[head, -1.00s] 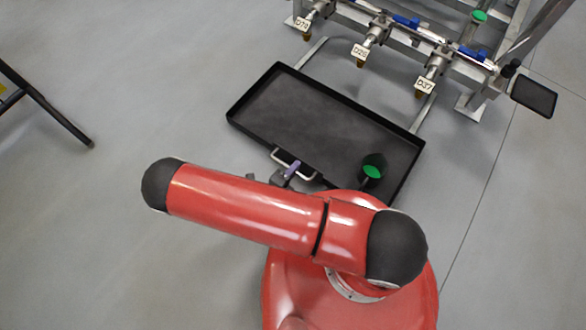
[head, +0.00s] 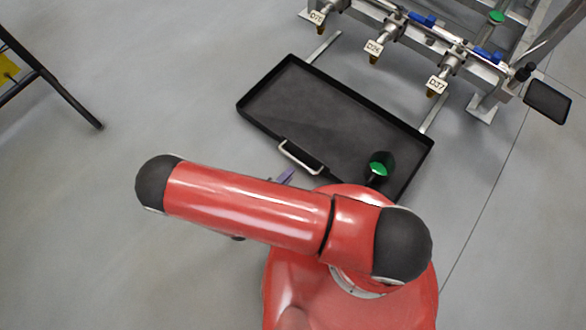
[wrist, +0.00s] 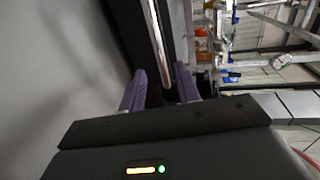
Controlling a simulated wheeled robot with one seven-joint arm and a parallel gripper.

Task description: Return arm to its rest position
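My gripper (head: 284,176) is mostly hidden behind my red arm in the head view; a purple finger shows just short of the tray handle (head: 300,157). In the wrist view my gripper (wrist: 160,88) has its two purple fingers apart with nothing held between them. The silver handle bar (wrist: 158,40) shows beyond the fingertips, apart from them. My arm is folded across the front of my base.
A black drip tray (head: 270,125) lies on the floor ahead, with a dark green-topped object (head: 378,168) at its near right. A metal skid with tagged valves (head: 437,85) stands behind. A black-legged stand (head: 65,98) is at left. Left floor is clear.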

